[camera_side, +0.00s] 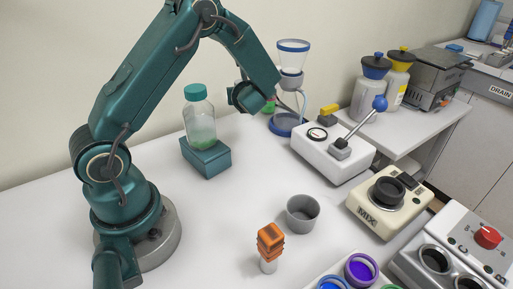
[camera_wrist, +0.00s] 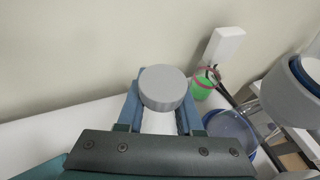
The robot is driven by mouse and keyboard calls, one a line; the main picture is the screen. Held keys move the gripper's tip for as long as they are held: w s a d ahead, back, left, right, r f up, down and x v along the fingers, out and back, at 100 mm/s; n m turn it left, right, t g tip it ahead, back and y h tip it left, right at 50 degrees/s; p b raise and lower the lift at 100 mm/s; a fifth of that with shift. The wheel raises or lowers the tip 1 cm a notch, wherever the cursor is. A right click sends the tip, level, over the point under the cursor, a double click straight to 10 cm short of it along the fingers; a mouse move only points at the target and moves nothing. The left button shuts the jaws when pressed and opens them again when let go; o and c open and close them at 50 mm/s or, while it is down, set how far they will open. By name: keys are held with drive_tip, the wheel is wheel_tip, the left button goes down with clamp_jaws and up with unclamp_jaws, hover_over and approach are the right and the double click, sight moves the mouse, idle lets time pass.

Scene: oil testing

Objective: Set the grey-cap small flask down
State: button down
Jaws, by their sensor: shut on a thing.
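The grey cap of the small flask (camera_wrist: 163,86) shows in the middle of the wrist view, seen from above. My gripper (camera_wrist: 161,106) is shut on this flask, with one blue finger on each side of it. The flask's body is hidden below the cap, so I cannot tell whether its base touches the table. In the side view my wrist is at the back of the table, between a teal-capped bottle and a blue-based funnel stand. The flask and fingers are hidden behind the arm there.
The teal-capped bottle (camera_side: 199,118) stands on a teal block (camera_side: 206,158). The funnel stand (camera_side: 292,60) is close on the right, with a green item (camera_wrist: 203,88) beside it. A white lever device (camera_side: 332,152), grey cup (camera_side: 303,214) and orange-topped stack (camera_side: 270,240) stand farther forward.

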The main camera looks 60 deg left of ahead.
drive_tip(key=shift+f, duration=2.35)
drive_tip(key=shift+f, duration=0.1)
drive_tip(key=c, duration=0.6)
unclamp_jaws()
drive_tip(key=shift+o, duration=0.2)
drive_tip(key=shift+d+r, duration=0.25)
drive_tip(key=shift+d, duration=0.1)
drive_tip(key=v, duration=1.1)
drive_tip(key=shift+s, duration=0.25)
